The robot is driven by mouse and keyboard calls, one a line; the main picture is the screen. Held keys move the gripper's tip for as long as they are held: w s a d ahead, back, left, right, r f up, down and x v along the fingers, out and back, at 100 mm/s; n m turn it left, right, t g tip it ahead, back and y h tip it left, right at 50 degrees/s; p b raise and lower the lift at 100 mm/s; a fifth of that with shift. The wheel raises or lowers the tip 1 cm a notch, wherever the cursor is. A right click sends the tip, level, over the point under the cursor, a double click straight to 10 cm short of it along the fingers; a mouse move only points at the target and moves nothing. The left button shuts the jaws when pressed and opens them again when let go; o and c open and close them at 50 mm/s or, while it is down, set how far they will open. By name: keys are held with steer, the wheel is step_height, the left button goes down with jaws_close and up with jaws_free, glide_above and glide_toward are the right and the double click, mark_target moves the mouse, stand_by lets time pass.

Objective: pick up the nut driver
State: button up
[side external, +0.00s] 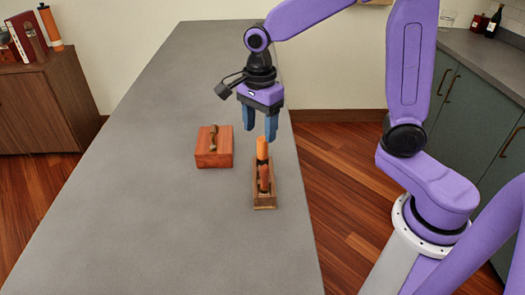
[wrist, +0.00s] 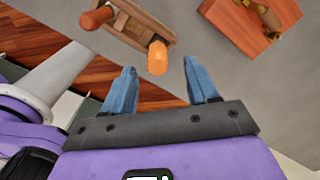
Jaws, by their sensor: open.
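A small wooden rack (side external: 265,206) stands near the right edge of the grey table. It holds a bright orange handle (side external: 262,149) upright at its far end and a darker red-orange handle (side external: 264,178) nearer the camera. I cannot tell which of these is the nut driver; their shafts are hidden. The wrist view also shows the rack (wrist: 128,30), with one orange handle (wrist: 97,18) at left and another (wrist: 157,58) at right. My gripper (side external: 260,134) is open, empty and pointing down, above the rack's far end. In the wrist view, the right-hand handle appears between my fingertips (wrist: 161,70), apart from them.
A reddish wooden block (side external: 213,160) with a brown tool-like piece (side external: 213,138) on top stands left of the rack. The table (side external: 130,220) is otherwise clear. A brown cabinet (side external: 40,105) stands at left, and a dark green counter (side external: 465,100) at right.

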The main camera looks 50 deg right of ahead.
mark_target(263, 139)
steer(key=f, duration=0.4)
steer(key=shift+s+d, duration=0.2)
steer(key=shift+s, duration=0.05)
steer(key=shift+f, duration=0.7)
jaws_close()
